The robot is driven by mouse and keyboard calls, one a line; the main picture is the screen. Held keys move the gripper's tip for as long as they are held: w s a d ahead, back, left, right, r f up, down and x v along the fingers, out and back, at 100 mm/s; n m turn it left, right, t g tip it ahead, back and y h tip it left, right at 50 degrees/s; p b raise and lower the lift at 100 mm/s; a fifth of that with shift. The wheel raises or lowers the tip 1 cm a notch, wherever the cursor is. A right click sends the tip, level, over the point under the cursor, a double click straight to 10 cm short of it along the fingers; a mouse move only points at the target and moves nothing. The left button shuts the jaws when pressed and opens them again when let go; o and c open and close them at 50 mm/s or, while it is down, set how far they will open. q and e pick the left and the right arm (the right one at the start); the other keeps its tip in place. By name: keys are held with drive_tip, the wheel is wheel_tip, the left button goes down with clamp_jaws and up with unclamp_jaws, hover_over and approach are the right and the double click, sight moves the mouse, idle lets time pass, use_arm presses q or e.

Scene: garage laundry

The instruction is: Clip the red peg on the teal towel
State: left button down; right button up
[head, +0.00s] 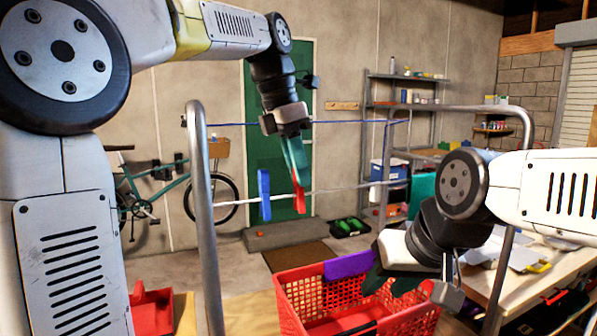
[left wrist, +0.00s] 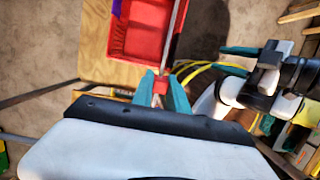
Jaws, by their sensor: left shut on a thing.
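My left gripper (head: 296,160) points down above the near line (head: 335,190), its teal fingers shut on the red peg (head: 300,195). The peg's lower end is at the line; I cannot tell whether it straddles it. In the left wrist view the red peg (left wrist: 161,85) sits between the fingertips, where the line meets it. The teal towel (head: 424,187) shows at the line's right end, partly hidden by my right arm, and well right of the peg. My right gripper (head: 392,282) is low, beside the basket, with its dark teal fingers apart and nothing visible between them.
A blue peg (head: 264,195) is on the line left of the red one. The metal rack frame (head: 200,170) rises at left. A red basket (head: 290,300) with a purple cloth (head: 348,265) on its rim stands below. A workbench (head: 520,285) is at right.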

use_arm(q)
drive_tip(key=shift+r, duration=2.65)
drive_tip(key=shift+s, duration=0.1)
